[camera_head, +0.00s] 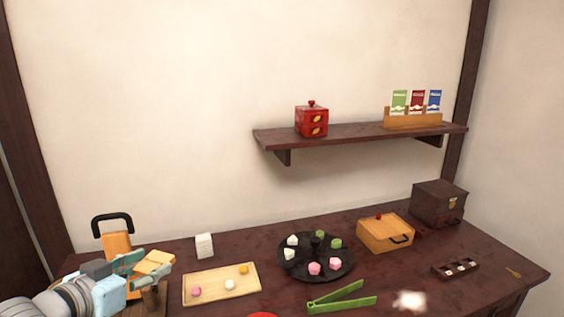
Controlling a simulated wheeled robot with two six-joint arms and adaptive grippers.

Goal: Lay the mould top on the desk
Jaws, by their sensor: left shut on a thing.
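A pale wooden block (156,261), which looks like the mould top, sits between the fingers of my left gripper (143,268) at the lower left. The gripper is shut on it and holds it tilted, seemingly above the desk (390,285). The fingers hide part of the block. My right gripper is not in view.
An orange wooden piece with a black handle (113,219) stands behind my left gripper.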

